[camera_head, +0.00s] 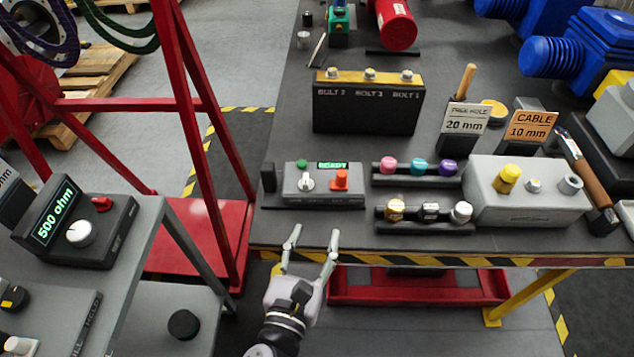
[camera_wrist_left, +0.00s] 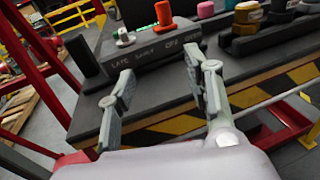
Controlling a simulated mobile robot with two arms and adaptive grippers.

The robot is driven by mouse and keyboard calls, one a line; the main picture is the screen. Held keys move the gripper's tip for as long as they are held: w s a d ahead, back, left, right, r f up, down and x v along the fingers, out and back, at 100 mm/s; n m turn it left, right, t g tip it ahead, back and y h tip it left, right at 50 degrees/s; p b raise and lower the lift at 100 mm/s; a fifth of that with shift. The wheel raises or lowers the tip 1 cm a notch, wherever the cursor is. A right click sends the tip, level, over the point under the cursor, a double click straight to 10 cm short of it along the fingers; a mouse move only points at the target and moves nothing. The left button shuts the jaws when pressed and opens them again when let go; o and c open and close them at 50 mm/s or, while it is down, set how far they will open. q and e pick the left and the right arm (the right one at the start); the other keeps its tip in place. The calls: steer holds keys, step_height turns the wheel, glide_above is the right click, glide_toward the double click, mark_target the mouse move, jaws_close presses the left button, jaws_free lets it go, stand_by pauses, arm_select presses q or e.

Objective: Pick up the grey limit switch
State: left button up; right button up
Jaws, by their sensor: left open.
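No label in view names the grey limit switch, so I cannot tell for certain which part it is. A large light-grey box (camera_head: 527,200) with a yellow dome on top sits on the dark bench at the right. A smaller grey unit (camera_head: 318,187) with a dial and an orange switch stands at the bench's front left. A pale grey round part (camera_head: 461,212) sits at the right end of a low black rack. My left gripper (camera_head: 314,238) is open and empty at the bench's front edge, below the smaller unit; its fingers (camera_wrist_left: 160,92) also show in the wrist view.
A second rack (camera_head: 419,176) holds pink, teal and purple parts. A black bolt block (camera_head: 368,105) and upright signs (camera_head: 465,117) stand behind. The bench has a striped front edge (camera_head: 440,260). A red frame (camera_head: 190,110) and side table with a 500 ohm box (camera_head: 75,222) are at left.

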mark_target(266, 172)
arm_select(q)
steer(key=w+a+r+n+y, duration=0.1)
steer(key=a, duration=0.2)
steer(key=w+a+r+n+t+y, duration=0.1)
steer(key=a+r+y, duration=0.1)
steer(key=a, duration=0.1)
steer(key=w+a+r+n+y, duration=0.1)
steer(key=a, duration=0.2)
steer(key=shift+a+r+y, duration=0.2)
steer(key=shift+y, duration=0.2)
steer(key=w, duration=0.5)
steer(key=shift+w+a, duration=0.2)
steer(key=shift+w+a+f, duration=0.1)
steer(key=shift+w+f, duration=0.1)
steer(key=shift+w, duration=1.4)
steer(key=shift+w+a+f, duration=0.1)
steer(key=shift+w+f, duration=0.1)
steer(key=shift+w, duration=1.35)
steer(key=shift+s, duration=0.1)
jaws_close()
steer(key=shift+r, duration=0.15)
